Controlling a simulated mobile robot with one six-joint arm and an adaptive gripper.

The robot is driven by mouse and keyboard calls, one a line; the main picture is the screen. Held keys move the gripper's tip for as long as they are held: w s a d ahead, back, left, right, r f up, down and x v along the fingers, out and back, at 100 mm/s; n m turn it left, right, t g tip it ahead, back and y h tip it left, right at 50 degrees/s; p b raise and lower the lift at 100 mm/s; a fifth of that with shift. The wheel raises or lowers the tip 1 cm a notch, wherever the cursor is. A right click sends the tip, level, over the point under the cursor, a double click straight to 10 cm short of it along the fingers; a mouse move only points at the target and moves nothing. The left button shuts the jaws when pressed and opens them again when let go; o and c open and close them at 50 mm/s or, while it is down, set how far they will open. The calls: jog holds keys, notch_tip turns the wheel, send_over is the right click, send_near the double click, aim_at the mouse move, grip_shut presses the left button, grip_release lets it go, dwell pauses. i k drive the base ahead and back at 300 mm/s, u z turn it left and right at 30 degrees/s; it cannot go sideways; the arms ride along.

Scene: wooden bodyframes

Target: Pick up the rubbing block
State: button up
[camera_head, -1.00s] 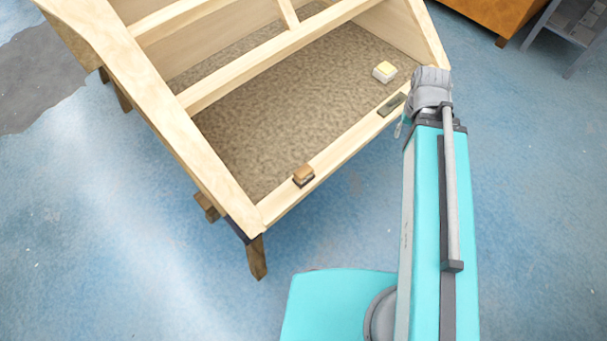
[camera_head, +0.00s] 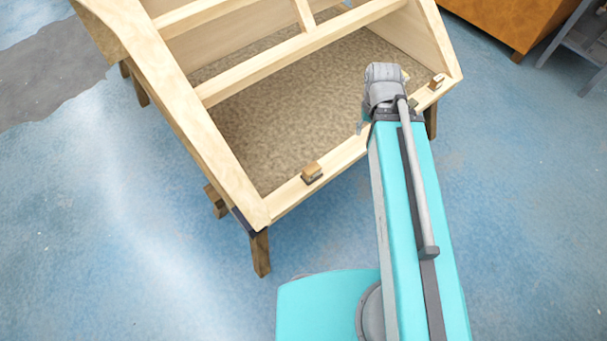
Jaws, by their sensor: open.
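A small brown block with a dark underside (camera_head: 312,173) sits on the front rail of the wooden bodyframe, left of my arm. It looks like a rubbing block, but I cannot be sure. A second small block, brown and white (camera_head: 436,82), sits on the same rail at the far right, beyond my arm. My arm reaches up over the front rail to its grey joint, which covers part of the bodyframe floor.
The wooden bodyframe (camera_head: 163,82) has high side walls, crossbars and a speckled brown floor. A yellowish thing barely shows behind my grey joint. An orange-brown cabinet (camera_head: 510,20) stands at the top right beside a grey stand. The blue floor in front is clear.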

aim_at(313, 172)
jog(key=u, duration=0.25)
jog(key=k, duration=1.45)
jog(key=z, duration=0.65)
jog(key=i, duration=1)
jog(key=u, duration=0.1)
